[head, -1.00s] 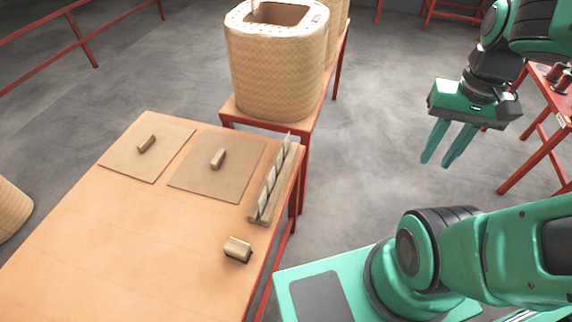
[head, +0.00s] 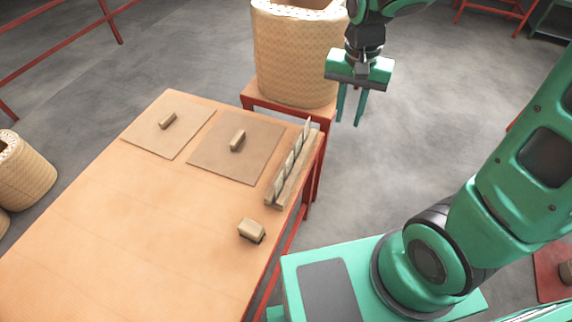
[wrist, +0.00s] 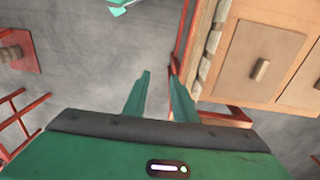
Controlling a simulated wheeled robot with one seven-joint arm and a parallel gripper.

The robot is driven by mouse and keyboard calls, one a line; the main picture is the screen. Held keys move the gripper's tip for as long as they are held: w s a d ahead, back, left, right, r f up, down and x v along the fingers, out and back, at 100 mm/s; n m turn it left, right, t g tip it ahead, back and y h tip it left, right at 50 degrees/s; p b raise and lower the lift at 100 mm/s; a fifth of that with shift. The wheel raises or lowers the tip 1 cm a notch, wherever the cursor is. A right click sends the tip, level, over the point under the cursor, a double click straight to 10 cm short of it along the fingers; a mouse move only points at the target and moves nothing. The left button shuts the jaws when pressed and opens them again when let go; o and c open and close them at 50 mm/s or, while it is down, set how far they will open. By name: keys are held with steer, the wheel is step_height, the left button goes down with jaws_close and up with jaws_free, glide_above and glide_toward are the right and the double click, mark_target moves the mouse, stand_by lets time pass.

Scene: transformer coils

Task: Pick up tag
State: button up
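Several pale tags (head: 290,160) stand in a row in a wooden rack (head: 291,188) along the right edge of the wooden table. In the wrist view the row of tags (wrist: 207,62) shows right of the fingers, beside the table edge. My gripper (head: 349,118) is open and empty. It hangs over the floor, beyond the table's right edge and above the level of the rack, apart from the tags. In the wrist view its two green fingers (wrist: 160,82) are spread with grey floor between them.
Two flat boards with handles, one near (head: 258,158) and one far (head: 150,128), lie on the table (head: 130,235). A small wooden block (head: 251,231) sits near the right edge. A large woven coil (head: 295,60) stands on a red-legged stand behind. The table's front left is clear.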

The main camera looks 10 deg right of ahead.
glide_above(289, 163)
steer(key=w, duration=0.1)
steer(key=f, duration=0.6)
steer(key=shift+w+d, duration=0.1)
steer(key=shift+d, duration=0.15)
steer(key=shift+s+a+f, duration=0.1)
steer(key=shift+f, duration=2.55)
steer(key=shift+s+a+f, duration=0.1)
steer(key=shift+f, duration=2.5)
steer(key=shift+c, duration=0.3)
jaws_close()
